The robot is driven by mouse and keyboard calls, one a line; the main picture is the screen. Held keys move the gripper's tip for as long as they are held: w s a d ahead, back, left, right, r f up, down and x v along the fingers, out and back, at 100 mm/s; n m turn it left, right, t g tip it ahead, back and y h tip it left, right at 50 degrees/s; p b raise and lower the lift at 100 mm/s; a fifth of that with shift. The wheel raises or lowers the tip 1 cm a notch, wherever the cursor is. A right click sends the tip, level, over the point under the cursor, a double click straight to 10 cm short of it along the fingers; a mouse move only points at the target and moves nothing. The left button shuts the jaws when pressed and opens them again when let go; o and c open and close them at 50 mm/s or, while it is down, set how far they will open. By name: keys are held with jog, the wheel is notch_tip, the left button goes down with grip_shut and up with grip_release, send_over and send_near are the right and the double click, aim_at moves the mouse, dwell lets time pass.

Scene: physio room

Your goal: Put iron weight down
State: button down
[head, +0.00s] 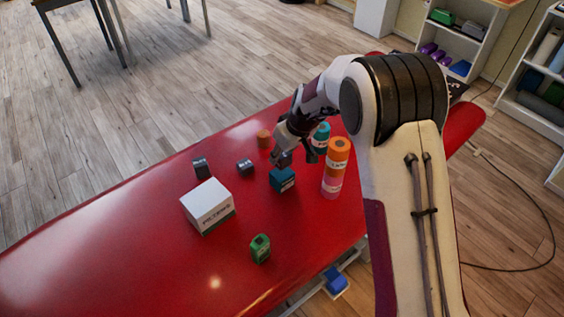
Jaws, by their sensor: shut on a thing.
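My gripper (294,157) points down over the red padded table (130,238) and is shut on a small dark grey block, the iron weight (285,159). The fingers partly cover the weight. It shows just behind the top of a teal box (282,181); I cannot tell whether it touches the box or the table. Two similar dark grey blocks sit on the table to the left, one upright (201,168) and one lying lower (245,167).
An orange cylinder (264,139) stands behind, left of my gripper. A teal bottle (321,137) and an orange-and-pink bottle (337,160) stand close on its right. A white box (208,206) and a green item (260,248) are nearer. The table's left part is clear.

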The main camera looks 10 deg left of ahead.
aim_at(282, 162)
dwell(0.3)
jog(key=shift+f, duration=1.85)
jog(key=shift+f, duration=0.15)
jog(key=c, duration=1.5)
grip_release()
jog(key=v, duration=1.1)
jog(key=shift+w, duration=0.1)
jog(key=shift+s+d+r, duration=0.15)
jog(key=shift+s+r, duration=0.05)
jog(key=shift+r, duration=0.35)
